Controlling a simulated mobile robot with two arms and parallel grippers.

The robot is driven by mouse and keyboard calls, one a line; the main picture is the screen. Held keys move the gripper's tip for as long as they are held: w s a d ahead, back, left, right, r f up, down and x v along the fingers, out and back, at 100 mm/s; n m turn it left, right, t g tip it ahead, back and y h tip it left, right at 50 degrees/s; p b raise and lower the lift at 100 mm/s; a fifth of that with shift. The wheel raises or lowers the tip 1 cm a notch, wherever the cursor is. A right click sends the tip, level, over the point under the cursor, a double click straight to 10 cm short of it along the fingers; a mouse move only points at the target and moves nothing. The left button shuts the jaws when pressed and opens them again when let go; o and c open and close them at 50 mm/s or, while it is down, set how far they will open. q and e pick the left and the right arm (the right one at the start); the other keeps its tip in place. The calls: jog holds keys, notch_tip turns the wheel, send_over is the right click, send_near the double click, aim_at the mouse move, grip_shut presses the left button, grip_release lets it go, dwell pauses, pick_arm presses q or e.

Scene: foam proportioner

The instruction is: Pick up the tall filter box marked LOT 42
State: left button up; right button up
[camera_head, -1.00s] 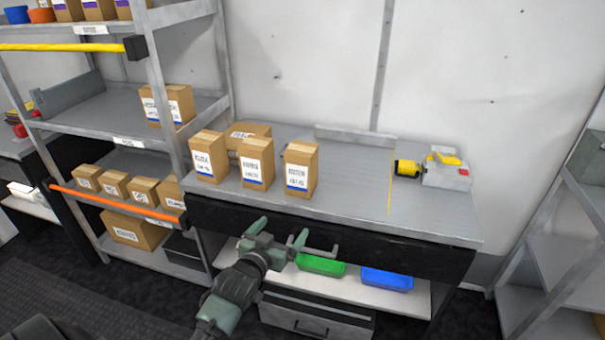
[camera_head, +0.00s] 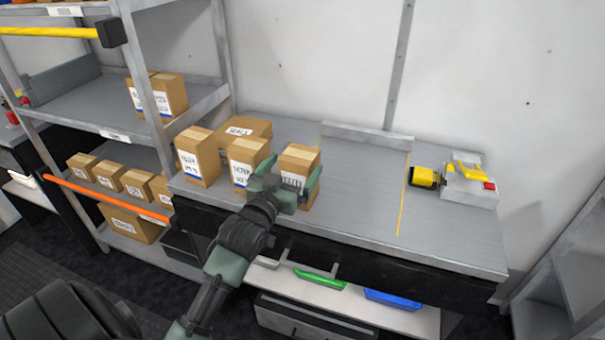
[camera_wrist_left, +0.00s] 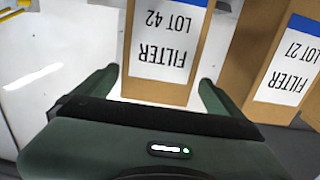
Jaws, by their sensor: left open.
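The tall brown filter box marked LOT 42 (camera_head: 301,154) stands upright at the right end of the row on the bench. Its FILTER LOT 42 label shows upside down in the left wrist view (camera_wrist_left: 163,45). My left gripper (camera_head: 290,174) is open in front of this box, one finger towards each side of it. In the left wrist view the box lies between the open fingers (camera_wrist_left: 153,85); I cannot tell whether either touches it. The gripper hides the box's lower front in the head view. My right gripper is not in view.
A filter box marked LOT 27 (camera_wrist_left: 287,65) stands close beside it, left of it in the head view (camera_head: 246,160). Another tall box (camera_head: 196,157) and a wider box (camera_head: 243,131) stand further left. A yellow-and-grey device (camera_head: 465,180) sits at right. The bench (camera_head: 360,190) between is clear.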

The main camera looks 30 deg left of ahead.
aim_at(304, 154)
pick_arm(q)
jog(key=w, duration=0.4)
jog(key=w+p, duration=0.1)
jog(key=w, duration=0.1)
jog(key=shift+w+a, duration=0.15)
jog(key=shift+a, duration=0.25)
jog(key=shift+r, duration=0.1)
jog(key=c, duration=2.1)
